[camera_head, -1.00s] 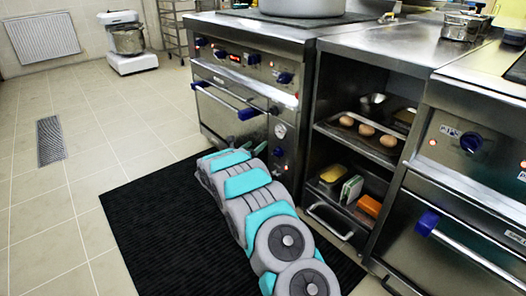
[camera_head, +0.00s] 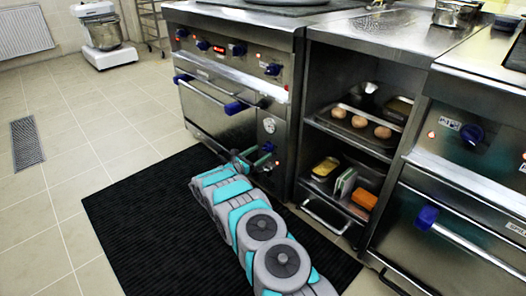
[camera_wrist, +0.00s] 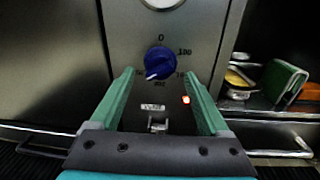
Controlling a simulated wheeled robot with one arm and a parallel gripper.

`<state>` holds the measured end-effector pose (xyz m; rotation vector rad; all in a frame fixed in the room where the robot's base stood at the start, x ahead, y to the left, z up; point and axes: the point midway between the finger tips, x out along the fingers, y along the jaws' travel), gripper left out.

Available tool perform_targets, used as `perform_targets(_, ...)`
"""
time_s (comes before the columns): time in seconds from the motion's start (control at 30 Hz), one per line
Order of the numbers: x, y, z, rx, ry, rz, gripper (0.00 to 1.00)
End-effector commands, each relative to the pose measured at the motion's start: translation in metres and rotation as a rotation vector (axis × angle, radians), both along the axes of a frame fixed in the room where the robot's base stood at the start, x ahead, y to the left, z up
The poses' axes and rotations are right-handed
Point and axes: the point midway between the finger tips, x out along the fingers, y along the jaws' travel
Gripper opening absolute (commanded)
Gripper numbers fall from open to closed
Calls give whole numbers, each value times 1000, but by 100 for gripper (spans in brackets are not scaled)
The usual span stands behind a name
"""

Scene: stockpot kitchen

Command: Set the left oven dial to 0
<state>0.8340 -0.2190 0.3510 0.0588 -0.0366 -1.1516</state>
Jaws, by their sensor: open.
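The left oven's blue dial (camera_wrist: 160,62) sits on a steel panel in the wrist view, with a 0 above it and 100 to its upper right. Its white pointer mark faces lower left, away from the 0. My gripper (camera_wrist: 159,76) is open, with one green finger to each side of the dial's lower part; I cannot tell whether they touch it. In the head view the dial (camera_head: 268,147) is on the narrow panel right of the oven door, below a round gauge (camera_head: 269,125). My gripper (camera_head: 246,161) is just left of it.
An orange indicator light (camera_wrist: 186,99) is below right of the dial. An open shelf (camera_head: 345,150) with a tray of round brown items stands to the right. The oven door handle (camera_head: 205,92) juts out at left. A black mat (camera_head: 130,225) covers the floor.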

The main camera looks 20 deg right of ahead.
Motion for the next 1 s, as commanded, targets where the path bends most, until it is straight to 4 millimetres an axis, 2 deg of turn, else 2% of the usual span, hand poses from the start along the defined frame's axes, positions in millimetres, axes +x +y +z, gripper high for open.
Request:
perform_targets(0.13,7,-17,1,-1,-2,-1,80)
perform_targets(0.43,10,-22,1,-2,-1,0,80)
perform_targets(1.0,10,-22,1,-1,1,0,17)
